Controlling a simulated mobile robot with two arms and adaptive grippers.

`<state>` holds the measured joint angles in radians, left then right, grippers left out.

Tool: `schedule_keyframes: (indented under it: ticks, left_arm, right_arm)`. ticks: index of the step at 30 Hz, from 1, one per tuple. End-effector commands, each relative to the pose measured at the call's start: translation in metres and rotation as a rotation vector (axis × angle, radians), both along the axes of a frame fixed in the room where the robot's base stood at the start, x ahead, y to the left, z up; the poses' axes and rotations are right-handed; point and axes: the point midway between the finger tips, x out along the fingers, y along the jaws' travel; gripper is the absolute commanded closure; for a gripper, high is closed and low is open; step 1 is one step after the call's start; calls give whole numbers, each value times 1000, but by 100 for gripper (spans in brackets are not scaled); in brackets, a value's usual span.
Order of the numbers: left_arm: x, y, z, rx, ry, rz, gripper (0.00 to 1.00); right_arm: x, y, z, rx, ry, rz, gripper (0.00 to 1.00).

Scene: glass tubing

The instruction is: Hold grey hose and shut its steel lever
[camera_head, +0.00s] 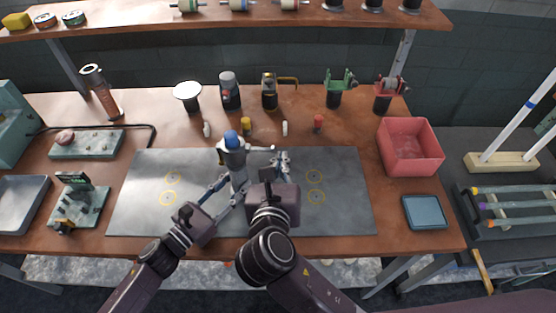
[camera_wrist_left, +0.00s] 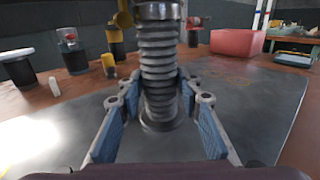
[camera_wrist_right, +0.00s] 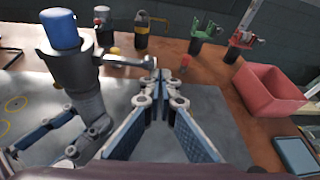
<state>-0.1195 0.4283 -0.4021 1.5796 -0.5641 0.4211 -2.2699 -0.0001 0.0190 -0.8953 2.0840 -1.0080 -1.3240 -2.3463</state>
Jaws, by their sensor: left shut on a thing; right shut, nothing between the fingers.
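The grey hose (camera_head: 238,174) stands upright on the grey mat, topped by a dark collar and a blue cap (camera_head: 232,138). In the left wrist view its ribbed body (camera_wrist_left: 158,65) rises between my left gripper's fingers. My left gripper (camera_head: 232,189) is shut on the hose low down. The steel lever (camera_head: 262,149) sticks out sideways to the right from the collar; it also shows in the right wrist view (camera_wrist_right: 125,60). My right gripper (camera_wrist_right: 158,82) is shut and empty, its fingertips beside the lever's outer end. Whether they touch it I cannot tell.
Behind the grey mat (camera_head: 345,180) stand several black-based fittings, including one with a yellow handle (camera_head: 269,92). A red bin (camera_head: 410,146) and a blue tray (camera_head: 425,212) are at the right. The mat's right part is clear.

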Motion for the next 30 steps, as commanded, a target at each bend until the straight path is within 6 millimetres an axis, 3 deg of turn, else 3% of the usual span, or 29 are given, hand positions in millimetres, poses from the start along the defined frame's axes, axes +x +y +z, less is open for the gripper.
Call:
schedule_keyframes:
  ticks: [8, 21, 30]
  left_arm:
    - [0, 0, 0, 0, 0, 0, 100]
    - [0, 0, 0, 0, 0, -1, 100]
    - [0, 0, 0, 0, 0, -1, 100]
  right_arm:
    - [1, 1, 9, 3, -3, 0, 100]
    - [1, 1, 86, 4, -3, 1, 100]
    - [0, 0, 100, 0, 1, 0, 100]
